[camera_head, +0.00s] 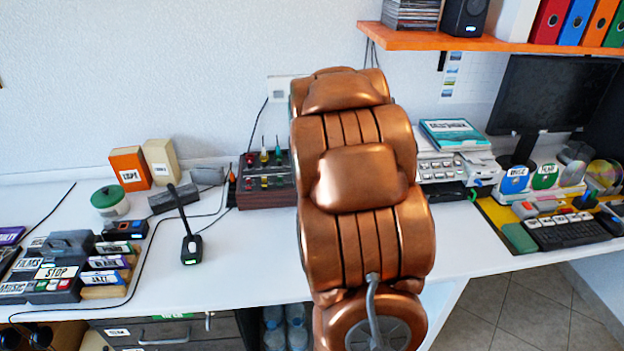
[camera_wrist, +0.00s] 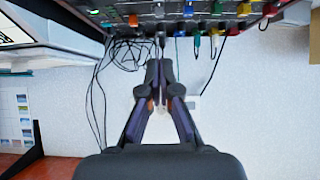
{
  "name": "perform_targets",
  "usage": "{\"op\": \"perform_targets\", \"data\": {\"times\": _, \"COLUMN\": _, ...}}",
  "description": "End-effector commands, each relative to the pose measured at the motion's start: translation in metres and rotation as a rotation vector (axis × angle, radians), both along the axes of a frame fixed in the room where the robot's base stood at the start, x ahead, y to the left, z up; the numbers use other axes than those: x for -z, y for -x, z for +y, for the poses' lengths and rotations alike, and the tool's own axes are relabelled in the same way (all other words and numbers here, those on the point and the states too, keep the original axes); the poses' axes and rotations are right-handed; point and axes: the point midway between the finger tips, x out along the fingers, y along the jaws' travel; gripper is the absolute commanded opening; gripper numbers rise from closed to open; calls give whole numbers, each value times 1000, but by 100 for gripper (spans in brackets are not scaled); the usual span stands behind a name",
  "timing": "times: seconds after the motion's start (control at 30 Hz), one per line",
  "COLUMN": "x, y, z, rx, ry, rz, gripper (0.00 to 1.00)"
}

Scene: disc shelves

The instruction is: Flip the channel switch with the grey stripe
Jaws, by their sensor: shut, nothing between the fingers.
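The channel box (camera_head: 265,198), dark with a reddish-brown front, stands on the white desk, left of my arm. Small coloured controls and upright coloured plugs show on it; my arm hides its right part. In the wrist view the box (camera_wrist: 205,22) runs along the top edge, seen upside down, with red, green, yellow and blue parts. I cannot make out which switch has the grey stripe. My gripper (camera_wrist: 160,66) is shut and empty, its tips just short of the box's row of plugs and cables. In the head view my arm hides the gripper.
A black desk microphone (camera_head: 191,245) stands left of the box. Loose cables (camera_wrist: 122,55) hang behind the box. An orange shelf (camera_head: 480,41) is above right, with a monitor (camera_head: 550,95) below it.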

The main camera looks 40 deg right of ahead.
Motion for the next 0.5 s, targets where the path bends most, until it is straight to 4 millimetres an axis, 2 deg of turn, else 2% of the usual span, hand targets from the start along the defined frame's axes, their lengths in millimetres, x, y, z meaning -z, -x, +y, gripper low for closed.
{"op": "perform_targets", "data": {"times": 0.27, "x": 1, "y": -1, "z": 0, "rx": -1, "ry": -1, "rz": 2, "gripper": 0}}
{"op": "perform_targets", "data": {"times": 0.5, "x": 11, "y": -11, "z": -8, "rx": 0, "ry": 0, "rz": 4, "gripper": 0}}
